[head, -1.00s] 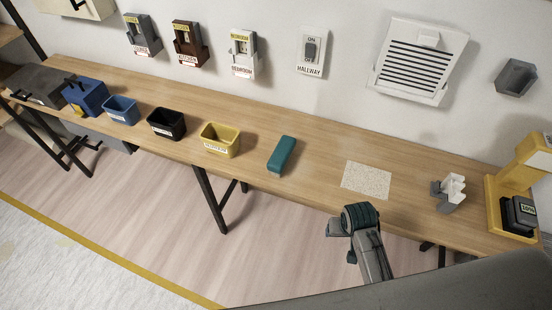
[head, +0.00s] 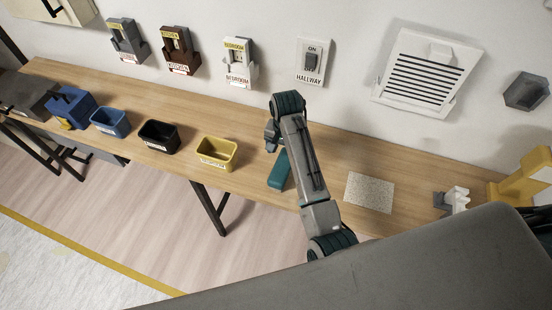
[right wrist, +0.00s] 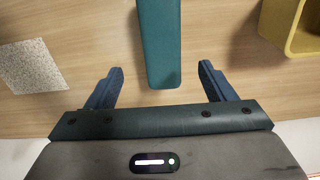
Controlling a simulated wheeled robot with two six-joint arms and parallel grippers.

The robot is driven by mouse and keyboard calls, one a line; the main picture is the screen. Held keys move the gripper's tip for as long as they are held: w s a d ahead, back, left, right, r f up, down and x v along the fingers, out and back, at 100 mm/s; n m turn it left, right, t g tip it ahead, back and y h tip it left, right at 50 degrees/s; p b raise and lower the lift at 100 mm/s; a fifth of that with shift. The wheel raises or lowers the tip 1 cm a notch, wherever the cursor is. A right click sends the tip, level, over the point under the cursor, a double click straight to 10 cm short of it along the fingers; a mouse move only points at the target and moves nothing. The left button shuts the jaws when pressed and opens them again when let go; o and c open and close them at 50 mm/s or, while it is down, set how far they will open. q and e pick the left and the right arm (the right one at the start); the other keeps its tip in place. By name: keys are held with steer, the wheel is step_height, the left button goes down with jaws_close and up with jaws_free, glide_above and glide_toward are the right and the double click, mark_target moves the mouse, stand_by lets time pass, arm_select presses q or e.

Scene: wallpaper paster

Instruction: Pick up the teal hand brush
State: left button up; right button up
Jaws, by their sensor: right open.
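The teal hand brush (head: 279,172) lies on the wooden workbench, partly hidden behind my right arm in the head view. In the right wrist view the brush (right wrist: 160,45) runs down from the top edge, its near end between the two fingers and apart from both. My right gripper (right wrist: 160,82) is open and empty around that end. In the head view the right gripper (head: 271,137) is above the bench at the brush's wall-side end. My left gripper is not in view.
A yellow bin (head: 217,153) stands left of the brush, with a black bin (head: 158,136) and a blue bin (head: 110,121) further left. A speckled sheet (head: 370,193) lies to the right. The wall with a hallway switch (head: 311,62) rises behind.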

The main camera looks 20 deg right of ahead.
mark_target(282, 166)
steer(key=shift+w+a, duration=0.2)
steer(key=f, duration=0.2)
steer(key=s+f+p, duration=0.1)
steer(key=f, duration=0.1)
steer(key=shift+d+f, duration=0.1)
steer(key=shift+f, duration=0.25)
steer(key=shift+w+f+p, duration=0.2)
steer(key=shift+f+p, duration=0.1)
steer(key=shift+p, duration=0.15)
steer(key=f+p, duration=0.1)
steer(key=f, duration=0.2)
steer(key=shift+s+a+p, duration=0.1)
steer(key=shift+a+p, duration=0.1)
steer(key=shift+p, duration=0.15)
steer(key=shift+f, duration=0.85)
steer(key=shift+r, duration=0.1)
steer(key=c, duration=1.2)
